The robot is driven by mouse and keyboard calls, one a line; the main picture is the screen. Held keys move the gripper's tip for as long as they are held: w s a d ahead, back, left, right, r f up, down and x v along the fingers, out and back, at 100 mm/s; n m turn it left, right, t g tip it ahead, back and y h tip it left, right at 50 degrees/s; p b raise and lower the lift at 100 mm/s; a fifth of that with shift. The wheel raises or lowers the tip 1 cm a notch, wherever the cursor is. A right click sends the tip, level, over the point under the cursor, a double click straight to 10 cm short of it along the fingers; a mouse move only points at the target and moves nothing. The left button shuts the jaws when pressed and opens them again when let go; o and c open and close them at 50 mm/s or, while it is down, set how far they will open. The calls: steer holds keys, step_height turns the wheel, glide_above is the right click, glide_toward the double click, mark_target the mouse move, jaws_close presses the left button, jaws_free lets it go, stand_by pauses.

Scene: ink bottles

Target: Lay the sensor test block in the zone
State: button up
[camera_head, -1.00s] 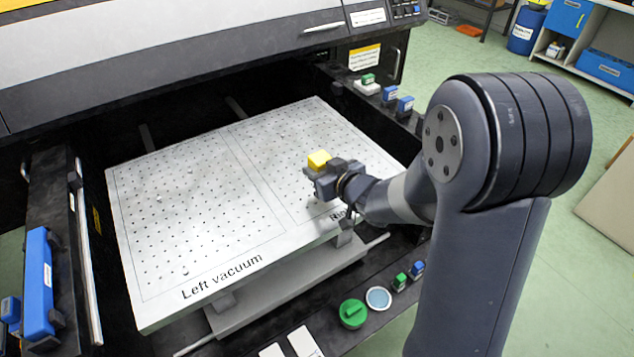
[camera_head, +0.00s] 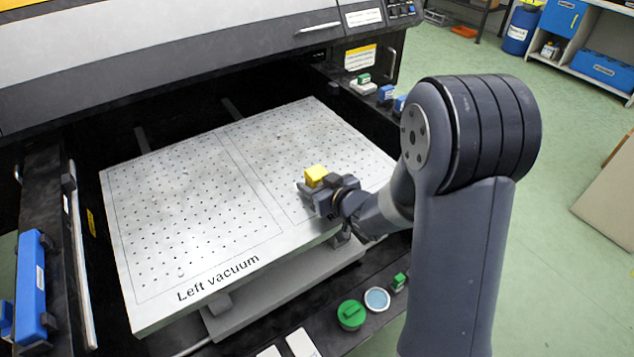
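A small yellow block (camera_head: 316,175), which I take to be the sensor test block, is held in my gripper (camera_head: 314,187). The gripper reaches in from the right over the white perforated platen (camera_head: 190,215). The dark fingers cover the lower part of the block. The block is over the right outlined area of the platen, near its front; I cannot tell how far above the surface. The left outlined area is bare and has "Left vacuum" printed in front of it. My arm covers the right label and the platen's right front corner.
Blue bottles (camera_head: 386,93) stand at the back right. The printer hood (camera_head: 200,70) overhangs the platen's back.

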steer(key=shift+o, duration=0.5)
steer(key=shift+r, duration=0.1)
steer(key=shift+r+p, duration=0.2)
steer(key=shift+p, duration=0.1)
steer(key=v, duration=1.2)
steer(key=shift+f, duration=0.1)
steer(key=shift+c, duration=0.2)
